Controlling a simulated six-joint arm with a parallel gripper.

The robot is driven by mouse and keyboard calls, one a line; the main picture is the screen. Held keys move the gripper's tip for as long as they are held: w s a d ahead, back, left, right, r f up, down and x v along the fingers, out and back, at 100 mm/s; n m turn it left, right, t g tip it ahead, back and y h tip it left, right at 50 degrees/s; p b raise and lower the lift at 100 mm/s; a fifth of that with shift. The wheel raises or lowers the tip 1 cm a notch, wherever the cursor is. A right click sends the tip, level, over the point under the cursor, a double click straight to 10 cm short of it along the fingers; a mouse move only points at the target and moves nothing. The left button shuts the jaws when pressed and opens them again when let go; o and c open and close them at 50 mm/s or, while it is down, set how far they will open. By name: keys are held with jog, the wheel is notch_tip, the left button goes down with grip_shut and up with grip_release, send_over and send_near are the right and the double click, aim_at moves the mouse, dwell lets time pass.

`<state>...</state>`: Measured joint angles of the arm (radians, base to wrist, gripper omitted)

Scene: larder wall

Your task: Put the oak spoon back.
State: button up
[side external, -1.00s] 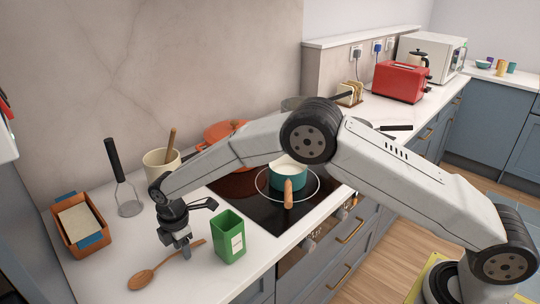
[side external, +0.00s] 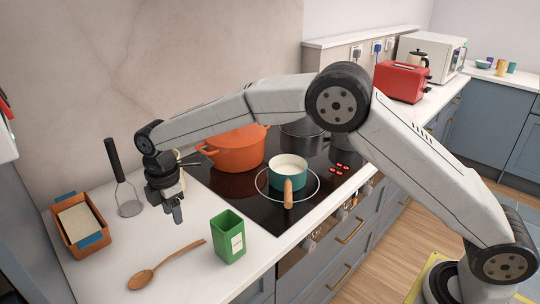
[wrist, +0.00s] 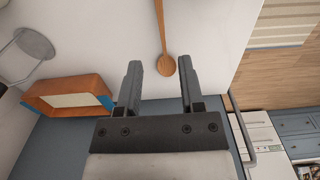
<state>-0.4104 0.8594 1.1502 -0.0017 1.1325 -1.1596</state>
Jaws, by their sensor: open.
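The wooden spoon (side external: 143,280) lies flat on the white counter, its handle pointing up and right toward the green tin. It also shows in the wrist view (wrist: 166,66), its bowl in the gap between my fingers as seen from above. My gripper (side external: 176,216) is open and empty, held above the counter behind the spoon, apart from it. Its two fingers frame the gap in the wrist view (wrist: 160,72). A cream crock with a wooden handle standing in it, seen earlier, is now hidden behind my wrist.
A green tin (side external: 222,238) stands right of the spoon handle. A whisk or masher (side external: 128,198) and an orange box (side external: 75,248) are at left. An orange pot (side external: 232,155) and a teal pan (side external: 287,178) sit on the hob. The counter's front left is clear.

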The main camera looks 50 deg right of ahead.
jog(key=shift+d+r, duration=0.1)
jog(key=shift+r, duration=0.05)
dwell(0.5)
jog(key=s+d+m+t, duration=0.1)
jog(key=s+d+m, duration=0.8)
jog(key=d, duration=0.5)
jog(key=s+d+f+m, duration=0.1)
jog(key=s+d+m, duration=0.3)
jog(key=s, duration=0.4)
jog(key=s+d+m+t, duration=0.1)
jog(key=s+d+m, duration=0.4)
jog(key=s, duration=0.3)
jog(key=shift+f+t, duration=0.3)
jog(key=shift+f, duration=0.1)
